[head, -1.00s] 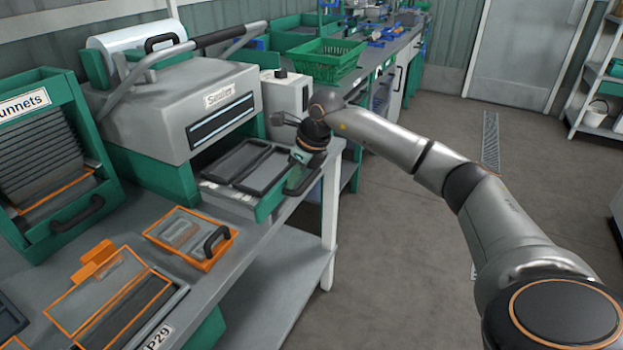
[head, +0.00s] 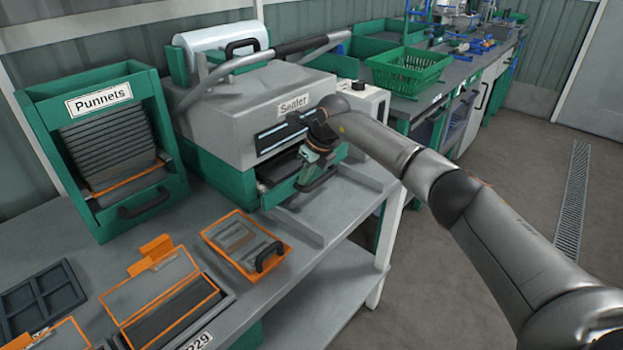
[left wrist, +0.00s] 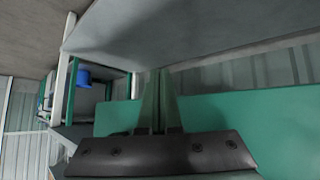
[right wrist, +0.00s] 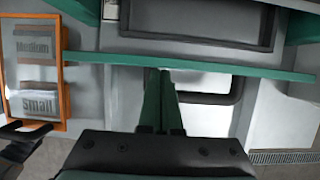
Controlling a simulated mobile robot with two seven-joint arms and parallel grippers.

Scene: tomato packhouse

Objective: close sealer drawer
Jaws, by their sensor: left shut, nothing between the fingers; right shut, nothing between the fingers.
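The sealer (head: 255,105) is a grey and green machine on the bench, its lid bar angled above. Its drawer (head: 268,187) sticks out only a little at the front, with a strip of dark tray (head: 284,168) showing. My right gripper (head: 310,172) is shut and empty at the drawer's front, partly covering it. In the right wrist view, the closed fingers (right wrist: 163,75) meet the green drawer front (right wrist: 250,68), apparently touching it; the dark tray (right wrist: 200,22) lies beyond. My left gripper (left wrist: 158,75) is shut and empty, outside the head view.
The Punnets rack (head: 60,130) stands left of the sealer. An orange-framed tray with a handle (head: 245,243) and other orange-framed pieces (head: 165,290) lie in front on the bench. A green basket (head: 408,72) stands behind right. The floor (head: 480,190) to the right is clear.

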